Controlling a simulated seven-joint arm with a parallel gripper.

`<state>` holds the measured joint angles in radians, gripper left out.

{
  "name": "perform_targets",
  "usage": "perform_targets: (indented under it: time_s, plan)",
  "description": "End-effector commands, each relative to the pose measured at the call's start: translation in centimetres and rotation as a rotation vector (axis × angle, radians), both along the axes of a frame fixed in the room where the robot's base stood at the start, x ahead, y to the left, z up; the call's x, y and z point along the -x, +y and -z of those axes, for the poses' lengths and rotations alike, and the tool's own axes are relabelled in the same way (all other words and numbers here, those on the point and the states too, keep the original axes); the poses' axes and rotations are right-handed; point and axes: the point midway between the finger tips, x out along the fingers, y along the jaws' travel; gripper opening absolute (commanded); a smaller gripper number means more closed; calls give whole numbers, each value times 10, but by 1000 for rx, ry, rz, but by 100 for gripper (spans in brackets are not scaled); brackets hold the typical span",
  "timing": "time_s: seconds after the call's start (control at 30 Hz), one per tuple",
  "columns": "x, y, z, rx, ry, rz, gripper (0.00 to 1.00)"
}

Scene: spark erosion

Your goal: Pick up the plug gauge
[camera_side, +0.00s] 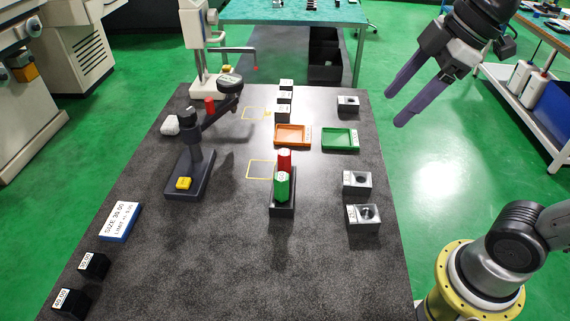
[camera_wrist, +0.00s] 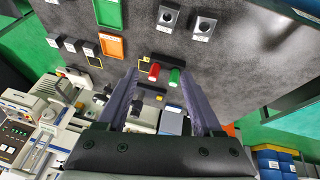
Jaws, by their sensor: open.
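The plug gauge (camera_side: 282,186), with a green part in front and a red part behind, sits on a small black holder (camera_side: 283,208) in the middle of the dark table. In the wrist view the gauge's green part (camera_wrist: 174,77) and red part show between the fingers, farther away. My gripper (camera_side: 394,108) is open and empty, raised high beyond the table's right edge, well apart from the gauge. Its two purple fingers also show in the wrist view (camera_wrist: 160,73).
A dial gauge stand (camera_side: 188,172) is left of the plug gauge. Grey blocks with holes (camera_side: 357,183) stand to its right. Orange (camera_side: 292,144) and green (camera_side: 340,150) trays lie behind it. A size sign (camera_side: 120,221) and black blocks line the left edge. The front table area is clear.

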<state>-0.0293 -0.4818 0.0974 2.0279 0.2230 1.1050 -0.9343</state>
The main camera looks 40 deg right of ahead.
Motion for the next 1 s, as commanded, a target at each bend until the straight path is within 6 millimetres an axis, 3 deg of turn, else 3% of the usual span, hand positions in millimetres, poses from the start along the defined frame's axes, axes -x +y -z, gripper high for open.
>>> perform_targets:
  time_s: [0.03, 0.2, 0.4, 0.67, 1.0]
  plan:
    - [-22, 10, -5, 2, 14, -94, 68]
    - [-86, 42, -6, -14, 45, -354, 68]
    - [-134, 65, 19, -55, 110, -432, 68]
    - [-141, 75, 51, -60, 168, -442, 68]
    - [-146, 96, 106, -59, 165, -441, 68]
